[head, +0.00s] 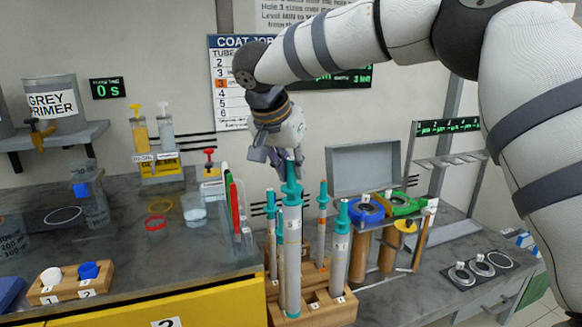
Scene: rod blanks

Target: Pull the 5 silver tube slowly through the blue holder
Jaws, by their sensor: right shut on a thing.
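Several silver tubes with teal tops stand in a wooden rack (340,307). The tallest in view, a silver tube (292,250) with a mark that looks like 5, is upright at the front of the rack. My right gripper (289,163) is shut on the teal top of this tube; the fingertips are partly hidden. The tube's lower end is at the rack, and I cannot tell whether it is clear of its hole. The blue holder (367,210) is a ring on a brown cylinder to the right of the rack. My left gripper is not in view.
A green holder (400,203) and a yellow one (406,226) stand beside the blue one. A grey panel (362,170) stands behind. Red and green pens (234,205) are left of the rack. A yellow drawer front (160,305) is at the lower left.

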